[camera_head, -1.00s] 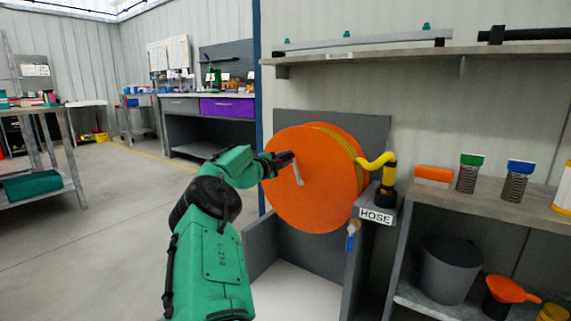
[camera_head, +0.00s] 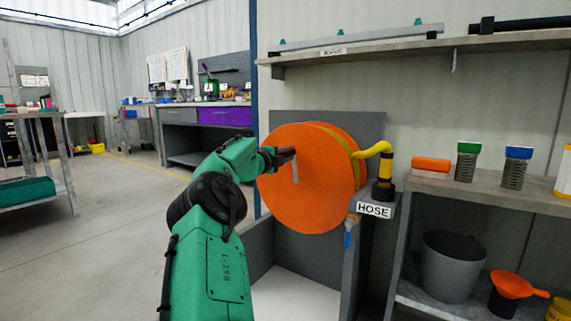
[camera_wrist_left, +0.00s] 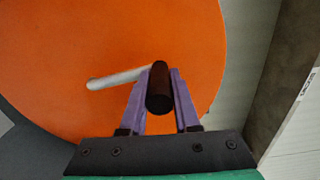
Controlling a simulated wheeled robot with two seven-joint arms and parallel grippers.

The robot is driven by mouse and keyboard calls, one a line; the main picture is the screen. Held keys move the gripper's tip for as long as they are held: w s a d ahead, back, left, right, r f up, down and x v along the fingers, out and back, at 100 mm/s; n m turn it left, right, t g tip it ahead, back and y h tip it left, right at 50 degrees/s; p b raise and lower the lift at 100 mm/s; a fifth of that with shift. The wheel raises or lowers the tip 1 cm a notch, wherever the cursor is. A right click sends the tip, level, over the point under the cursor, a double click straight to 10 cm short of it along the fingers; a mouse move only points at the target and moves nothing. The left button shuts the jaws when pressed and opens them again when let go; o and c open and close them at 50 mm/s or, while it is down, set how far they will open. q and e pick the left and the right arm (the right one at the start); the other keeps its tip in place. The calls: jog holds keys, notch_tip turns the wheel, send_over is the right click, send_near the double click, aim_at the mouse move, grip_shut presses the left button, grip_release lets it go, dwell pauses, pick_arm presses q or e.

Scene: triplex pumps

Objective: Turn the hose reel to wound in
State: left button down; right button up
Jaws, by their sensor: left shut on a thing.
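The hose reel (camera_head: 318,195) is a large orange disc drum with yellow hose around its rim, mounted against a grey panel. It also fills much of the left wrist view (camera_wrist_left: 60,45). A light grey crank arm (camera_head: 295,172) lies on its face and ends in a dark handle (camera_wrist_left: 159,88). My left gripper (camera_head: 288,153) is at the reel's upper left face, its purple fingers (camera_wrist_left: 160,97) shut on the dark handle. In the head view the handle is mostly hidden by the gripper. My right gripper is not in view.
A post with a HOSE label (camera_head: 375,210) and a yellow hose elbow (camera_head: 376,149) stands right of the reel. A shelf (camera_head: 480,190) with spring jars and a grey bucket (camera_head: 452,268) is further right. The floor (camera_head: 110,220) at left is clear.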

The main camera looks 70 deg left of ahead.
pick_arm(q)
jog(key=shift+w+d+f+m+b, duration=0.2)
jog(key=shift+w+d+m+b, duration=0.15)
jog(key=shift+b, duration=0.45)
jog(key=shift+w+d+r+m+b, duration=0.1)
jog(key=shift+d+r+m+b, duration=0.05)
jog(key=shift+m+b, duration=0.25)
jog(key=c, duration=0.7)
grip_release()
jog(key=shift+o, duration=0.2)
